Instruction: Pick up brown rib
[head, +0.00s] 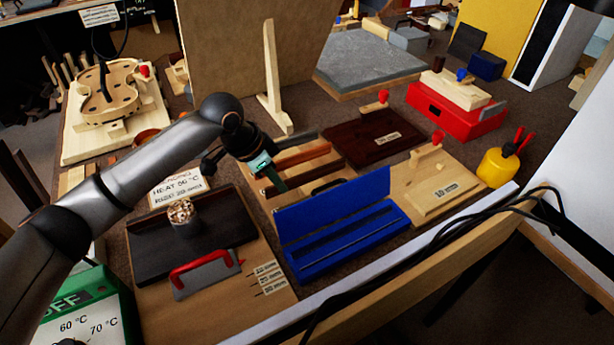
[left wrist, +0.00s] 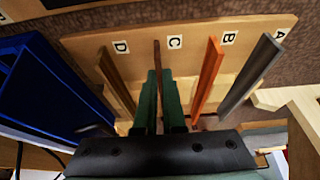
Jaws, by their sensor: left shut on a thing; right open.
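A thin brown rib (left wrist: 157,54) stands on edge by label C of a wooden board (left wrist: 85,43) in the left wrist view. My left gripper (left wrist: 162,78) is shut on this rib, its green fingers on either side of it. Whether the rib still touches the board, I cannot tell. In the head view my left gripper (head: 277,184) reaches down over the rib board, and its hand hides part of the ribs. My right gripper is not in view.
Beside it are an orange rib (left wrist: 208,78) at B, a grey rib (left wrist: 256,72) at A and a tan-brown rib (left wrist: 114,76) at D. An open blue case (head: 345,238) stands close in front. A red-handled tool (head: 205,274) lies to the left.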

